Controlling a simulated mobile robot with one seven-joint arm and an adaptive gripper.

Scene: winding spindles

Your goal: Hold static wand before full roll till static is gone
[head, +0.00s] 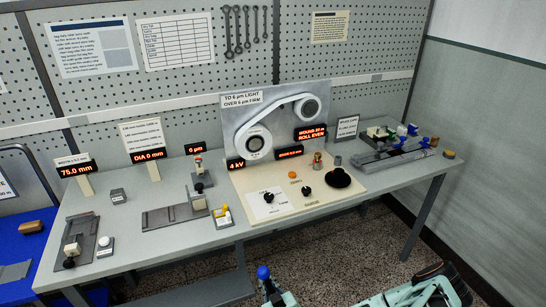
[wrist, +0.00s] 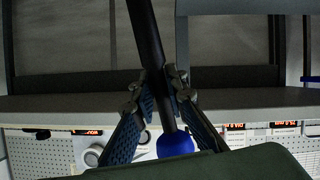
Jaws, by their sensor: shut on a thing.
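The winding panel (head: 275,95) stands at the back of the bench, with two round spindles joined by a white strip. The upper right spindle (head: 309,107) carries a white roll; the lower left one (head: 255,143) has a dark centre. A red display (head: 236,165) beside them reads 4 kV. My gripper (wrist: 165,80) is shut on the dark rod of the static wand (wrist: 146,35) in the wrist view. The wand has a blue ball end (wrist: 175,144), which also shows low in the head view (head: 263,272), in front of the bench and apart from the roll.
The bench (head: 125,250) holds gauges, a slide fixture (head: 175,216) and a base plate with knobs (head: 290,198). A fixture with blue knobs (head: 395,150) stands at the right end. A blue surface (head: 25,250) lies at the left. The floor in front is open.

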